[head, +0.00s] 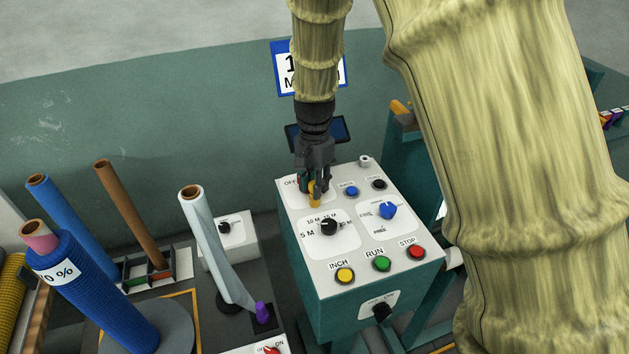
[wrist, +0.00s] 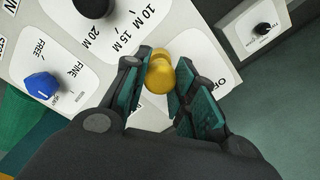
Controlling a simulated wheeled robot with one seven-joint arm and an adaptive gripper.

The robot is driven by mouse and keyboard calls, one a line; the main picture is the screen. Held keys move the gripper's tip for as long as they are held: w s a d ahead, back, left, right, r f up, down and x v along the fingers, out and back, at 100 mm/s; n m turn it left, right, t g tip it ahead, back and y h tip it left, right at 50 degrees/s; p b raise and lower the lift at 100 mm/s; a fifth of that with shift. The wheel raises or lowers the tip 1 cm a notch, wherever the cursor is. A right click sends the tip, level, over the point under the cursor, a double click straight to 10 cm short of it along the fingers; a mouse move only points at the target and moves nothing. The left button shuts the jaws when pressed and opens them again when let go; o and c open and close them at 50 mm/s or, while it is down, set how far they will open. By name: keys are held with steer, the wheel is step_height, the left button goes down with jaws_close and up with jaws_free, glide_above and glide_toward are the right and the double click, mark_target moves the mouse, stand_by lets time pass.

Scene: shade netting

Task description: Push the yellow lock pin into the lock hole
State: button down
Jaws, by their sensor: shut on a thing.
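The yellow lock pin (head: 314,194) is between the fingers of my gripper (head: 316,186), over the back left part of the control box's white top. In the wrist view the pin (wrist: 160,76) shows its rounded yellow head, with the dark green finger pads (wrist: 160,66) close on both sides of it. My gripper is shut on the pin. The pin's lower end is hidden, and I cannot make out the lock hole or tell whether the pin is in one. A partly covered label starting with "O" lies beside it.
The control box (head: 297,252) carries a black dial (head: 328,227), a blue selector (head: 388,210) and INCH, RUN and STOP buttons. Rolls on upright tubes, including a pale one (head: 212,245), stand to the left. A green wall (head: 130,130) is behind.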

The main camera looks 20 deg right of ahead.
steer(key=shift+f, duration=0.3)
steer(key=c, duration=1.1)
jaws_free()
steer(key=shift+r, duration=0.1)
step_height(320, 180, up, 12)
steer(key=shift+f, duration=0.1)
steer(key=shift+f, duration=0.1)
